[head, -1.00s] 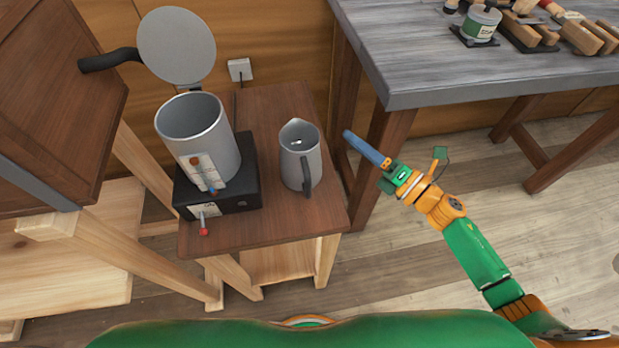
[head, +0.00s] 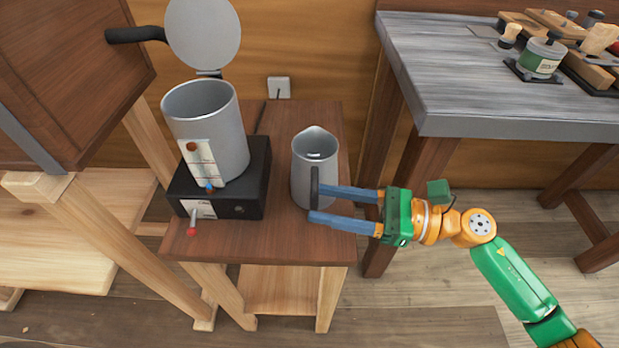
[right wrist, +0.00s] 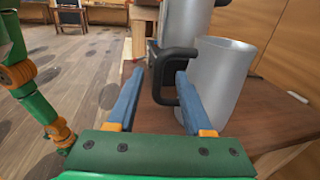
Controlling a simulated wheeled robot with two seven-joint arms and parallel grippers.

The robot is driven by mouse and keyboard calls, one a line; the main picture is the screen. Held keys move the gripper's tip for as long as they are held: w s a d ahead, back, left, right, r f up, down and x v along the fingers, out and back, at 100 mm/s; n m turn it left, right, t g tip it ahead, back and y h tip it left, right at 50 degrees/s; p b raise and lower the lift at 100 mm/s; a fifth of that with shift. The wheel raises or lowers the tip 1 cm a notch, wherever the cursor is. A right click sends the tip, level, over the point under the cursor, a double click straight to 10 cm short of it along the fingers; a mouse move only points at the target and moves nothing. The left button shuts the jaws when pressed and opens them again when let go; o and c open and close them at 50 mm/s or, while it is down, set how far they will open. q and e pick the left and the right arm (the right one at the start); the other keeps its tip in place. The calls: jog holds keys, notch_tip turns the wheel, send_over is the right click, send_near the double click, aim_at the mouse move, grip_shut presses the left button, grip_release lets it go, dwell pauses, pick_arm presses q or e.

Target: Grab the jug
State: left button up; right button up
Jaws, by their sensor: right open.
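The jug (head: 302,172) is a grey metal pitcher with a black handle (head: 314,187), upright on a small brown wooden table (head: 285,240). Its handle faces the front and slightly right. My right gripper (head: 317,203) is open at the jug's right front, its two blue fingers pointing left at the handle. In the right wrist view the jug (right wrist: 222,75) stands beyond the fingers. The handle shows between the fingertips there, nearer the right finger; whether they touch is unclear. My left gripper is out of view.
A black-based machine with a grey metal pot (head: 207,130) and raised round lid stands just left of the jug. A grey-topped workbench (head: 470,80) with tools is at the right. A dark wooden panel (head: 60,80) rises at the left.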

jog(key=a, duration=0.1)
jog(key=a+p, duration=0.1)
jog(key=a, duration=0.1)
jog(key=a+p, duration=0.1)
jog(key=a, duration=0.1)
jog(key=shift+w+a+r, duration=0.15)
jog(key=shift+w+a, duration=0.1)
jog(key=shift+w, duration=0.15)
jog(key=shift+a, duration=0.15)
grip_shut()
dwell(0.7)
